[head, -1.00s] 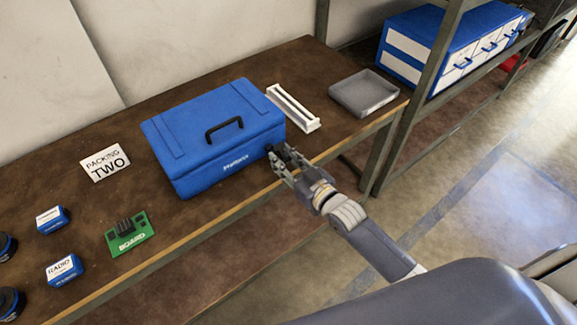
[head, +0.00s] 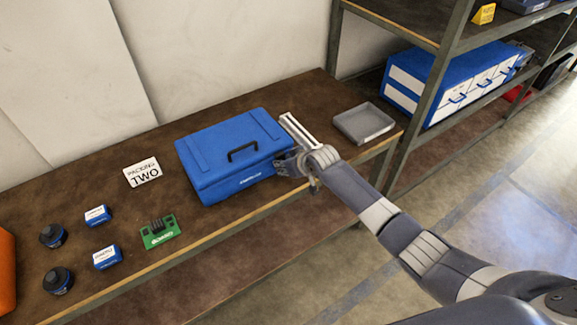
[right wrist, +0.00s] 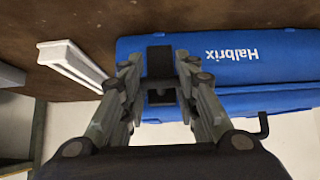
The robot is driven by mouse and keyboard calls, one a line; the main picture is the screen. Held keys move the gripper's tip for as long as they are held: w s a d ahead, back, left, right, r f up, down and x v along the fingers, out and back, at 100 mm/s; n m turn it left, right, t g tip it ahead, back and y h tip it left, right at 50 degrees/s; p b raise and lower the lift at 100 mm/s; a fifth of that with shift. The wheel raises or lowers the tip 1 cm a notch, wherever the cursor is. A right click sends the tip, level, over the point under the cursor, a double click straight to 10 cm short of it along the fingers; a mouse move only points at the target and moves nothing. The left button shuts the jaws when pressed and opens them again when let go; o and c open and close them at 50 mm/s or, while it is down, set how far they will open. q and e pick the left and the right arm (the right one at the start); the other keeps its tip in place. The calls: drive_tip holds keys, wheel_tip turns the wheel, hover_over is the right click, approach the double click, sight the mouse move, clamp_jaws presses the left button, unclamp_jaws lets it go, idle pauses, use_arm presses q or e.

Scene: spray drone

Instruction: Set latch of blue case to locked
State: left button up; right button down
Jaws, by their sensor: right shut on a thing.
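The blue case (head: 215,160) is closed on the workbench, its black handle (head: 243,150) on the lid. In the right wrist view the case front (right wrist: 290,65) shows upside-down lettering, and part of the handle (right wrist: 263,126) shows below it. My right gripper (head: 284,166) is at the case's front right corner. In the right wrist view my right gripper (right wrist: 160,85) is shut on the dark latch (right wrist: 160,62) on the case front. The fingers partly cover the latch, and I cannot tell its setting. My left gripper is out of view.
A white rail part (head: 298,131) and a grey tray (head: 364,123) lie right of the case. A "Packing Two" card (head: 142,173), a green board (head: 160,232), small boxes (head: 106,256) and dark round parts (head: 57,280) lie left. A shelf post (head: 432,95) stands right.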

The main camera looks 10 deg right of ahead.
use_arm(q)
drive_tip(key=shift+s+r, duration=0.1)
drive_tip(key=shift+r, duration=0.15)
use_arm(e)
drive_tip(key=shift+w+r, duration=0.1)
drive_tip(key=shift+r, duration=0.05)
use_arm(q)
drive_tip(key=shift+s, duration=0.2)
use_arm(e)
drive_tip(key=c, duration=1.2)
unclamp_jaws()
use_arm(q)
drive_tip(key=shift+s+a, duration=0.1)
use_arm(e)
drive_tip(key=v, duration=1.1)
drive_tip(key=shift+r, duration=0.4)
